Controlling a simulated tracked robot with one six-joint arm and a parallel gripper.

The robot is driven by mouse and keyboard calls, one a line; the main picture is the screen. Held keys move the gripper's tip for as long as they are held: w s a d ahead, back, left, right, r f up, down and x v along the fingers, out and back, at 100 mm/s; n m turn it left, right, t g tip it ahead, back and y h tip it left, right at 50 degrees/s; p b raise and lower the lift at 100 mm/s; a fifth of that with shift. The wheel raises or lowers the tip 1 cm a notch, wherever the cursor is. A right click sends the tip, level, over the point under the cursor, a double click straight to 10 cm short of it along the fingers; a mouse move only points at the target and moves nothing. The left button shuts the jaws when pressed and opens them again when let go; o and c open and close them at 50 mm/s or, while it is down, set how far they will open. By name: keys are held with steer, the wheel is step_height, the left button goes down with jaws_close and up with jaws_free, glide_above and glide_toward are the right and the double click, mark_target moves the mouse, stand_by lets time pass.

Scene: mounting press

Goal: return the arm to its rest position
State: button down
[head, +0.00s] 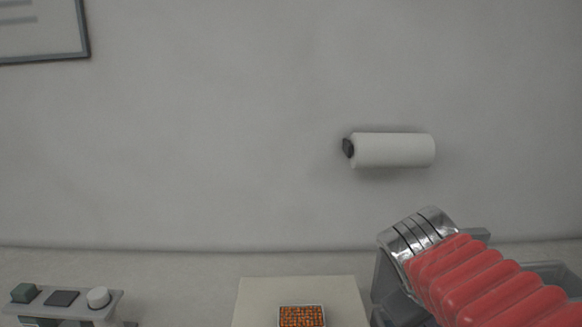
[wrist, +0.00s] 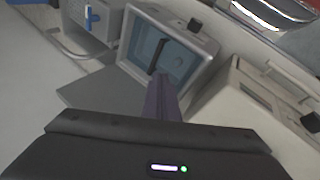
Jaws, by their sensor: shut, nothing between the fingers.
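My gripper (wrist: 160,88) shows in the wrist view as dark purple-grey fingers pointing up the picture from a wide black body. The fingers are together with nothing between them. They lie in front of a pale box-shaped unit (wrist: 205,72) with a bluish screen or window (wrist: 182,66). A dark slanted bar crosses that window; I cannot tell what it is. I cannot tell whether the fingertips touch the unit. My gripper is not visible in the head view.
In the wrist view, a grey box with a blue lever (wrist: 90,14) stands upper left and a beige unit (wrist: 250,88) right. In the head view are a small shelf (head: 78,308), an orange-filled tray (head: 302,316) and a wall-mounted white roll (head: 393,150). The wall is otherwise largely clear.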

steer(key=s+a+f+m+t+y, duration=0.1)
steer(key=s+a+f+m+y, duration=0.3)
steer(key=s+a, duration=0.3)
steer(key=shift+s+a+f+t+y, duration=0.3)
steer(key=shift+s+a+f+y, duration=0.1)
steer(key=shift+a+f, duration=0.25)
